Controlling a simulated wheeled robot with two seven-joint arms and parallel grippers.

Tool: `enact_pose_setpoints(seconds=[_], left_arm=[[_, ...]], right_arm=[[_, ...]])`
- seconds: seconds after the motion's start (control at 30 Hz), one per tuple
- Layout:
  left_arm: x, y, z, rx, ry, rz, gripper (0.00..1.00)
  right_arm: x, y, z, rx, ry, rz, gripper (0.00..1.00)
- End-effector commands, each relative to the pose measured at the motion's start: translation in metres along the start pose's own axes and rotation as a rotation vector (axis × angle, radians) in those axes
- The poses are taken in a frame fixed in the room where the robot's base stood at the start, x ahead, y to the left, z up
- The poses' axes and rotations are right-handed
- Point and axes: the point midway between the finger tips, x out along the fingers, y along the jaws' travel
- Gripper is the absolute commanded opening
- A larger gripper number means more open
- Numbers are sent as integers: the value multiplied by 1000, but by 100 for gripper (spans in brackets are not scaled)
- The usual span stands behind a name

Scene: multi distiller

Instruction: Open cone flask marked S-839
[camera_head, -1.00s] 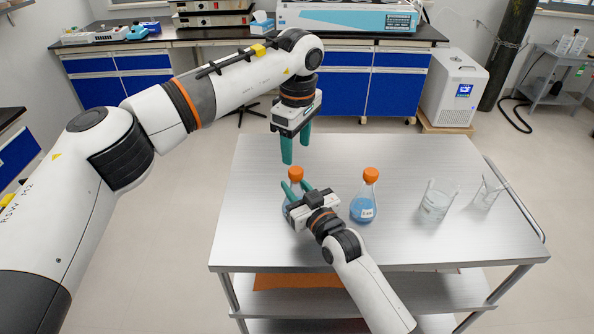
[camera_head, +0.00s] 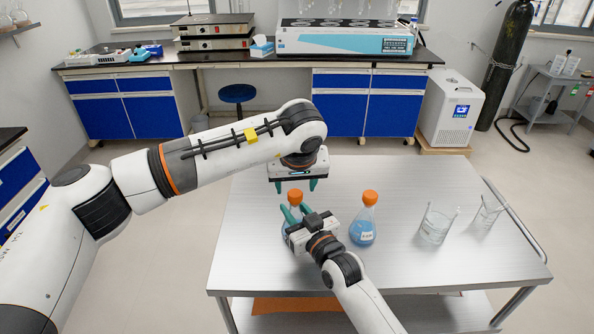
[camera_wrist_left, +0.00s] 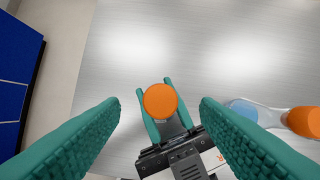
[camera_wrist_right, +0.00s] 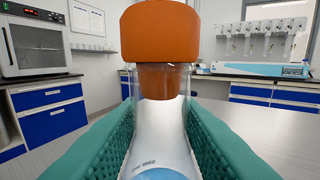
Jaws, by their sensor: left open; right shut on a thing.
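A cone flask (camera_wrist_right: 160,130) with an orange cap (camera_head: 295,197) and blue liquid stands on the metal table. My right gripper (camera_head: 291,213) is shut on its neck, one finger on each side. Its printed label is too small to read. My left gripper (camera_head: 296,186) is open, pointing down above the orange cap. In the left wrist view the cap (camera_wrist_left: 160,101) lies between and beyond the open fingers, not touched by them. A second cone flask (camera_head: 363,232) with an orange cap and blue liquid stands to the right; its label is not readable.
Two clear glass beakers (camera_head: 435,228) (camera_head: 487,214) with rods stand at the table's right. The table (camera_head: 250,220) is bare at the left and front. A lab bench (camera_head: 250,60) with equipment lies behind, beyond a floor gap.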

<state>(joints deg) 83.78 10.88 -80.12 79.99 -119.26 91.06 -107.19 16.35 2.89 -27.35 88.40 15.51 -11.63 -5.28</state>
Motion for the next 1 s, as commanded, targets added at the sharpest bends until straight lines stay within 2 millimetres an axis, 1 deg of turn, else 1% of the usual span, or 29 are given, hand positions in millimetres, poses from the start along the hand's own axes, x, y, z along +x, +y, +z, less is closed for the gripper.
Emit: enact_pose_setpoints(seconds=[0.03,0.1,0.2,0.3,0.43,0.67,0.7,0.87,1.0], left_arm=[[10,0,-1,-2,4,1,57],[21,0,-1,-1,4,1,57],[34,-1,-1,-1,2,0,57],[42,0,0,-1,2,0,57],[48,0,0,0,1,0,57],[48,0,0,-1,0,0,57],[48,0,0,-1,0,0,55],[48,0,0,-1,0,0,29],[48,0,0,-1,0,0,6]], right_arm=[[0,0,0,0,1,0,0],[0,0,0,0,1,0,0],[0,0,0,0,1,0,0],[0,0,0,0,1,0,0],[0,0,0,0,1,0,0],[0,0,-1,0,1,0,0],[0,0,-1,0,1,0,0],[0,0,-1,0,2,0,0],[0,0,-1,0,2,0,0]])
